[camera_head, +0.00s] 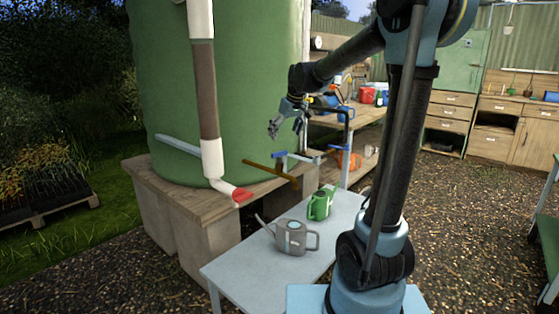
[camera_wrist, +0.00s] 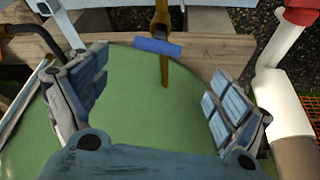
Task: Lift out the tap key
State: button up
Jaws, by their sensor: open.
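A long brown bar (camera_head: 270,173) lies by the front of the green tank, beside a blue-handled fitting (camera_head: 280,158); I take the bar for the tap key but cannot be sure. In the wrist view the brown bar (camera_wrist: 161,24) runs down from the top edge, with a short blue bar (camera_wrist: 158,47) across it. My gripper (camera_head: 285,127) hangs in front of the tank, above the bar and apart from it. In the wrist view my gripper (camera_wrist: 155,95) is open, with nothing between the fingers. The bar's full shape is hidden there.
The green tank (camera_head: 240,80) stands on a wooden platform (camera_head: 160,180). A white and brown pipe (camera_head: 209,110) with a red end stands at its front. A grey watering can (camera_head: 292,240) and a green one (camera_head: 319,206) stand on a pale table (camera_head: 232,268).

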aim_at(280, 152)
jog(key=shift+d+x, duration=0.15)
jog(key=shift+x, duration=3.05)
jog(key=shift+d+x, duration=0.15)
jog(key=shift+x, duration=3.05)
jog(key=shift+c, duration=0.6)
jog(key=c, duration=1.2)
jog(key=shift+w+r, duration=0.1)
